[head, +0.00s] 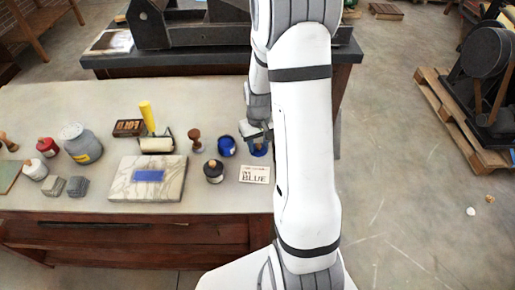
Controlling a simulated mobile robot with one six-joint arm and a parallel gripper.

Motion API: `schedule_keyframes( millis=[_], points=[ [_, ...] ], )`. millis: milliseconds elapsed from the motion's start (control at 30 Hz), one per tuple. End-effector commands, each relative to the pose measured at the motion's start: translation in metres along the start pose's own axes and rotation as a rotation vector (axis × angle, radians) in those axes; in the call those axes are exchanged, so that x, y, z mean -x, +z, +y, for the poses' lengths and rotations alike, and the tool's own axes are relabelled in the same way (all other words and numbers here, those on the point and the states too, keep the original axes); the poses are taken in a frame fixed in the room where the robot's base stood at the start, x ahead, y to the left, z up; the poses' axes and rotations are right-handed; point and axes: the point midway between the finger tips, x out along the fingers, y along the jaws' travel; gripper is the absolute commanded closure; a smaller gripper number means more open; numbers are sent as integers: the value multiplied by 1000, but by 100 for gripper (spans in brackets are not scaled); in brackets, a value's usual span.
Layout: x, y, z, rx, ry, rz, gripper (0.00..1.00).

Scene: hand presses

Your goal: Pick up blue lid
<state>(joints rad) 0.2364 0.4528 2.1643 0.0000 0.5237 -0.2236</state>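A small blue round thing (259,151), which looks like the blue lid, is on the table at the right end, right below my gripper (257,140). My gripper points down at it and partly covers it from above. Whether the fingers touch it or are around it, I cannot tell. The finger gap is too small and hidden to read. A blue can (227,146) stands just left of it. A white card reading "BLUE" (254,175) lies in front of them.
A black press stands behind.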

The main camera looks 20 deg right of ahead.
Motion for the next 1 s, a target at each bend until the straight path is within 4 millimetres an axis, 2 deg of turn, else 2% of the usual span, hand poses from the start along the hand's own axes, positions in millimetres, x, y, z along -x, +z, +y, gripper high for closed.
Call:
schedule_keyframes(
  millis=[33, 400, 700, 833, 1000],
  points=[
    [0, 0, 0, 0, 0, -1, 71],
    [-2, 1, -1, 1, -1, -4, 100],
    [-1, 2, -1, 2, -1, -5, 100],
    [15, 0, -1, 2, 0, -1, 100],
    [51, 0, -1, 2, 1, 3, 100]
  ],
)
